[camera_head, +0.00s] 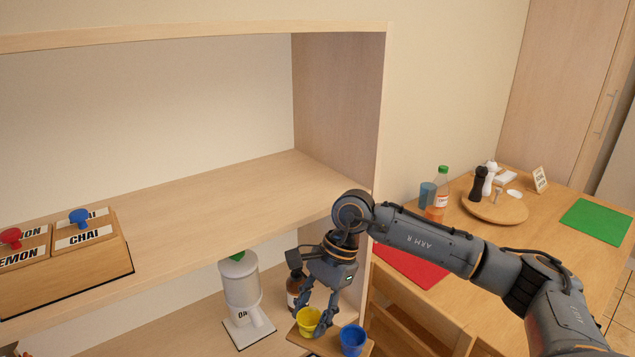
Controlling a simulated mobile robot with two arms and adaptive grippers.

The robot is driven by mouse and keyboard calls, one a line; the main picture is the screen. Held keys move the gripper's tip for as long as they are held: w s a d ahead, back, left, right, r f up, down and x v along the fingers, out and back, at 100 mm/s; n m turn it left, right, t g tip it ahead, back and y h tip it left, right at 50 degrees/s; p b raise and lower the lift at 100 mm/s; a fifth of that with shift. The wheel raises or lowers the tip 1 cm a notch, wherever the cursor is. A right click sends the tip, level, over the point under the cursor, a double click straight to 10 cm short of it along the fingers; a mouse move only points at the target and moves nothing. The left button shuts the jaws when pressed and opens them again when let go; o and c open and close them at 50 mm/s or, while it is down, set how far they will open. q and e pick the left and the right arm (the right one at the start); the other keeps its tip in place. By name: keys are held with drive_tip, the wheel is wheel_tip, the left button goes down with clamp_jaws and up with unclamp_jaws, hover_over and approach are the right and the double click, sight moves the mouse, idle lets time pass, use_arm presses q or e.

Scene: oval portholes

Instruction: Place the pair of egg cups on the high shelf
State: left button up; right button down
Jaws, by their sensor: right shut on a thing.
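A yellow egg cup (306,322) and a blue egg cup (352,341) show at the bottom of the head view, over a small wooden board (325,343) at the lower shelf's right end. My right gripper (316,321) reaches down from above and is shut on the yellow egg cup, with a finger across its right side. The blue egg cup is just right of the fingers. The high shelf (230,195) is the wide board above; its right part is bare. My left gripper is not in view.
A wooden box (110,262) with LEMON and CHAI labels and red and blue knobs stands on the high shelf's left. A white dispenser (240,285) and brown bottle (294,288) stand left of my right gripper. A side panel (340,110) closes the shelf's right end.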

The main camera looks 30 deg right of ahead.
drive_tip(key=d+r+m+t+h+p, duration=0.2)
drive_tip(key=d+r+m+h, duration=0.15)
drive_tip(key=r+m, duration=0.8)
drive_tip(key=d+r+m+t+h+p, duration=0.25)
drive_tip(key=d+r+m, duration=0.25)
drive_tip(key=r+m, duration=0.65)
drive_tip(key=shift+h, duration=0.3)
drive_tip(key=w+d+p, duration=0.1)
drive_tip(key=w+d, duration=0.1)
drive_tip(key=w, duration=0.2)
drive_tip(key=w+d+p, duration=0.1)
drive_tip(key=w+d, duration=0.1)
drive_tip(key=w, duration=0.2)
drive_tip(key=w+d+p, duration=0.2)
drive_tip(key=w, duration=0.2)
drive_tip(key=shift+w+f, duration=0.25)
drive_tip(key=w, duration=0.1)
drive_tip(key=w+d+p, duration=0.1)
drive_tip(key=w+p, duration=0.1)
drive_tip(key=shift+w+d, duration=0.3)
drive_tip(key=shift+f+p, duration=0.4)
drive_tip(key=shift+f, duration=0.2)
drive_tip(key=shift+s+f, duration=0.1)
drive_tip(key=shift+f, duration=0.2)
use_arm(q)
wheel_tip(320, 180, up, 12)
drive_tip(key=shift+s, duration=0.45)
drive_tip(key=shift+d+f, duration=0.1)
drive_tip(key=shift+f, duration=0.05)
